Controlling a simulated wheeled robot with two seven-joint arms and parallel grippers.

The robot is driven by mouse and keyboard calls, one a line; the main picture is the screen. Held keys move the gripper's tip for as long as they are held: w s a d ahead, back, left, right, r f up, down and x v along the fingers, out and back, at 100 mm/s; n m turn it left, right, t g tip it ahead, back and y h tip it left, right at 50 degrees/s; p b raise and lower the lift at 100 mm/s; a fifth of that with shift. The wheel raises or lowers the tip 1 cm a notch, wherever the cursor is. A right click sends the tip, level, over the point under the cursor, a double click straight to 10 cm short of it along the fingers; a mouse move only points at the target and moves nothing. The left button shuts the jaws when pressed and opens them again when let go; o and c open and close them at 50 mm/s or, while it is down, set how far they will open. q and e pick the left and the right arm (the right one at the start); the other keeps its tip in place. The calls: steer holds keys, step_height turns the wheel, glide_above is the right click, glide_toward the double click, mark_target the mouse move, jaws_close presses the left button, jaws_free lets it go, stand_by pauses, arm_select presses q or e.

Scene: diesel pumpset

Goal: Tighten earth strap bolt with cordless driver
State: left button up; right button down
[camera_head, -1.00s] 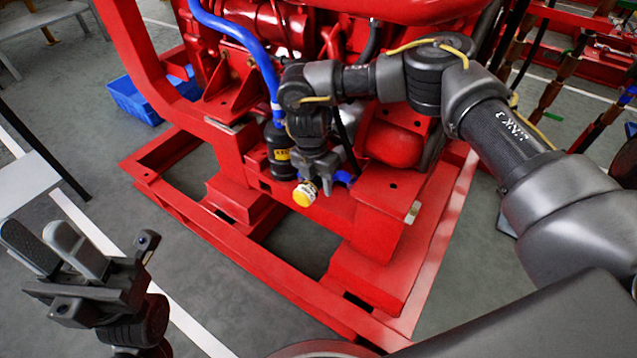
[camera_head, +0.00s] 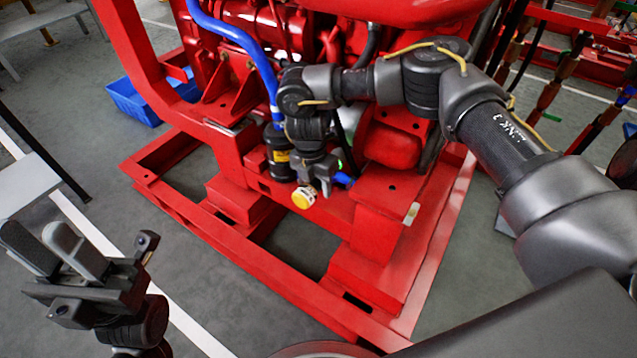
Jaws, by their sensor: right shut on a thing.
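The red diesel pumpset (camera_head: 385,215) stands on its red base frame in the middle of the view. My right gripper (camera_head: 318,180) is low at the engine's front side, pointing down and shut on the cordless driver. Little of the driver shows: a round yellow and white end (camera_head: 304,196) below the jaws and a blue part to the right. The rest is hidden by the gripper and wrist. I cannot make out the earth strap or its bolt. My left gripper (camera_head: 36,236) is at the lower left, open and empty, away from the pumpset.
A black canister (camera_head: 279,153) with a yellow label is close left of my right gripper. A blue hose (camera_head: 236,36) runs down to it. A blue bin (camera_head: 134,102) is on the floor behind the frame. Grey floor (camera_head: 200,275) is clear in front.

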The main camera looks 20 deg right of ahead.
mark_target(309, 195)
steer(key=shift+s+a+r+p, duration=0.1)
steer(key=shift+s+a+p, duration=0.5)
steer(key=shift+a, duration=0.2)
steer(key=shift+s+a+r+p, duration=0.1)
steer(key=shift+s+a+p, duration=0.35)
steer(key=shift+s+a, duration=0.25)
steer(key=shift+s+a+f, duration=0.1)
steer(key=shift+a, duration=0.2)
